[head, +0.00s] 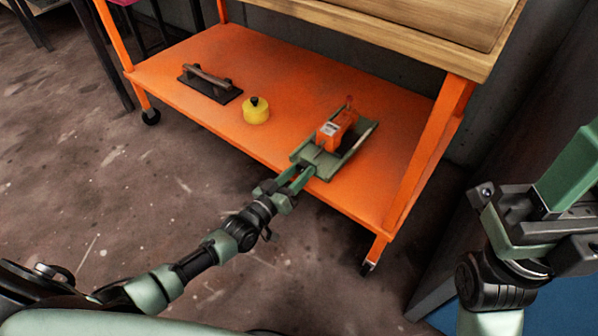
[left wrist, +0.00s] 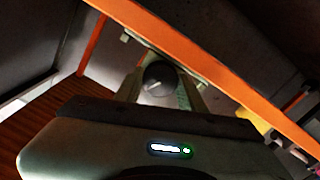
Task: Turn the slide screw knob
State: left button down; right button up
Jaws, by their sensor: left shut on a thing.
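The slide screw device is a green metal slide (head: 352,150) with an orange block (head: 337,130) on it. It lies on the orange lower shelf, close to the front edge. My left gripper (head: 297,178) reaches in from the front and is shut at the near end of the slide. In the left wrist view a round grey knob (left wrist: 158,76) sits between its fingers. In the head view the fingers hide the knob. My right gripper (head: 525,215) is at the right, away from the slide, and its jaws do not show clearly.
A yellow round pot with a black knob (head: 256,111) and a dark trowel-like float (head: 210,84) lie further left on the orange shelf (head: 180,62). An orange leg (head: 425,160) rises right of the slide, and the wooden top (head: 400,35) overhangs behind.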

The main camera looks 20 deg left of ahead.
pick_arm(q)
jog(key=c, duration=1.1)
grip_release()
